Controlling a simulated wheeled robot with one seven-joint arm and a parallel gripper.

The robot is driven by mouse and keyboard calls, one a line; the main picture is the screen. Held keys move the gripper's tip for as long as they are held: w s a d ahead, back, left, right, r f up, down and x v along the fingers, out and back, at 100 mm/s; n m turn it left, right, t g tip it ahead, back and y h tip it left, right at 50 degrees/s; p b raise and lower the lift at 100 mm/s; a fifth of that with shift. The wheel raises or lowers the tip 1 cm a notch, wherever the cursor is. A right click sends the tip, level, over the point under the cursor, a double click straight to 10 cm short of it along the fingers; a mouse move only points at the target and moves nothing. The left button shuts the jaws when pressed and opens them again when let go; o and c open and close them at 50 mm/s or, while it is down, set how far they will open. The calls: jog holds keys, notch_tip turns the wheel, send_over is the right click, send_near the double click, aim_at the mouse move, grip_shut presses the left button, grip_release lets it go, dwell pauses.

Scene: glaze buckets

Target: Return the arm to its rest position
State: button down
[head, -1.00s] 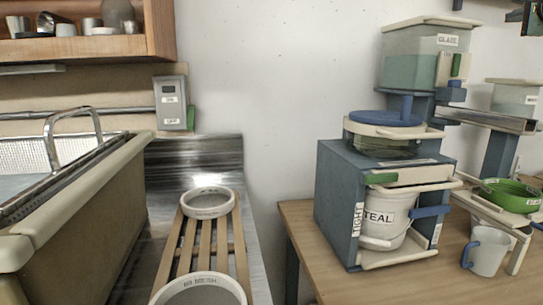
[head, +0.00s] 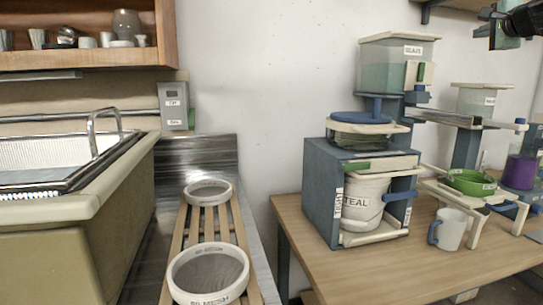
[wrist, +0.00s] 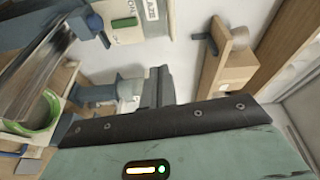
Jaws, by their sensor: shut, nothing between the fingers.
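My gripper (wrist: 157,88) shows in the wrist view with its dark fingers together and nothing between them. At the top right of the head view, a dark and greenish part of my arm (head: 508,22) hangs in the air, well above the table and to the right of the glaze tank (head: 398,65). The fingertips cannot be made out clearly there. In the wrist view, the green bowl (wrist: 38,115) lies at the left, apart from the gripper.
On the wooden table (head: 440,268) stand a blue press holding the TEAL bucket (head: 366,203), a pale mug (head: 452,229) and a purple container (head: 519,171). Sieves (head: 208,274) rest on a slatted rack at the left. A wooden bracket (wrist: 228,62) shows in the wrist view.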

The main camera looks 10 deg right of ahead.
jog(key=w+a+f+n+g+y, duration=0.1)
jog(key=a+f+n+g+y, duration=0.15)
jog(key=a+f, duration=0.6)
jog(key=w+a+f+n+g+y, duration=0.15)
jog(key=a+f+n, duration=0.25)
jog(key=a+f, duration=0.5)
jog(key=s+a+f+n+g, duration=0.3)
jog(key=s+a+f, duration=0.25)
jog(key=f, duration=0.35)
jog(key=s+a+f+n+g, duration=0.25)
jog(key=s+a+f, duration=0.3)
jog(key=f, duration=0.45)
jog(key=s+a+f+n+g, duration=0.35)
jog(key=s+f, duration=0.35)
jog(key=s, duration=0.4)
jog(key=s+a+f+n+g, duration=0.2)
jog(key=s+a+f+n, duration=0.15)
jog(key=s+f, duration=0.45)
jog(key=s+a+f+n+g+b, duration=0.1)
jog(key=s+a+f+n+b, duration=0.3)
jog(key=s+a, duration=0.4)
jog(key=s+a+f+n+g+b, duration=0.1)
jog(key=s+a+f+n+b, duration=0.1)
jog(key=s+a+n+b, duration=0.5)
notch_tip(320, 180, up, 16)
jog(key=a+m+p, duration=0.2)
jog(key=p, duration=1.4)
jog(key=shift+a+f+m+y+p, duration=0.15)
jog(key=shift+a+m+y+p, duration=0.15)
jog(key=shift+a+m, duration=0.1)
